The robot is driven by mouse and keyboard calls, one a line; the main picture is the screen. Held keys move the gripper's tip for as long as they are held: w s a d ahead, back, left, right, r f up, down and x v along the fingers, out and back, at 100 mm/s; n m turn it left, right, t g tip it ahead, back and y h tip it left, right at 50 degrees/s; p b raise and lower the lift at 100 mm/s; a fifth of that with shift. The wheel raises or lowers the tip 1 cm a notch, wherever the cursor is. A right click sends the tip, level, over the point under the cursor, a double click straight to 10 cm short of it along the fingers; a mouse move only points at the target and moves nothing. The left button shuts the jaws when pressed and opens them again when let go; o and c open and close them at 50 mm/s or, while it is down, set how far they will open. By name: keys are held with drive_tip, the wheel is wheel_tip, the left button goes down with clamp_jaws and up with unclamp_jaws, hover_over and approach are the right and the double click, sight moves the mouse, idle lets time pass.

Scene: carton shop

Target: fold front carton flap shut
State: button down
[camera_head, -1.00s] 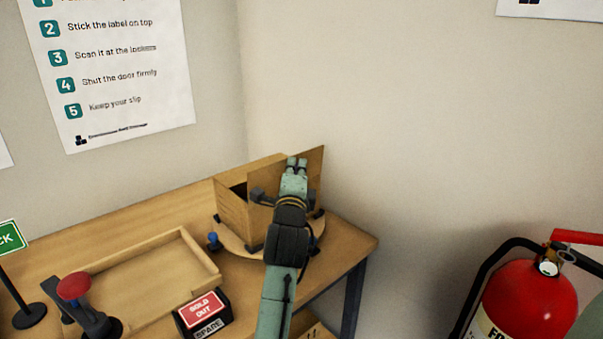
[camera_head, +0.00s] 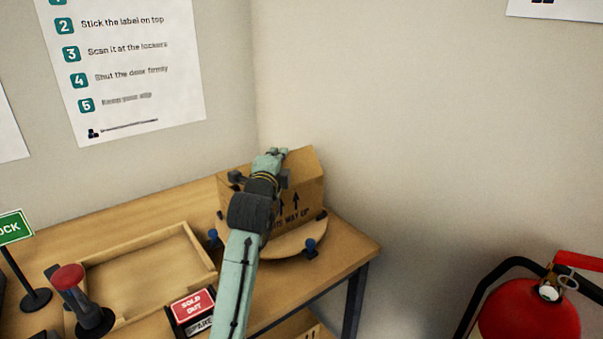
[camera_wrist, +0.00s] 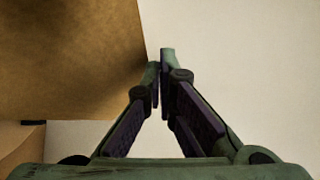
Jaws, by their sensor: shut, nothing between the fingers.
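The carton (camera_head: 311,198) stands on a round wooden board at the back right of the table. Its printed wall with upward arrows faces the camera. A flap (camera_head: 303,164) at the top of this wall slopes back over the carton. My gripper (camera_head: 272,153) is at the carton's top, at the left part of the flap; my arm hides part of the carton. In the wrist view my fingers (camera_wrist: 160,68) are shut and empty, beside the edge of a brown cardboard panel (camera_wrist: 70,55). I cannot tell whether they touch it.
A fire extinguisher (camera_head: 530,315) stands at right. Walls close the corner behind.

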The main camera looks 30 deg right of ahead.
drive_tip(key=shift+w+r+n+g+y, duration=0.1)
drive_tip(key=shift+w+n+g+y, duration=0.2)
drive_tip(key=shift+w+n, duration=0.15)
drive_tip(key=shift+w+a+f+n+g, duration=0.1)
drive_tip(key=shift+w+f+n+g, duration=0.2)
drive_tip(key=shift+w+f, duration=0.75)
drive_tip(key=shift+w, duration=0.2)
drive_tip(key=shift+r, duration=0.1)
idle(0.4)
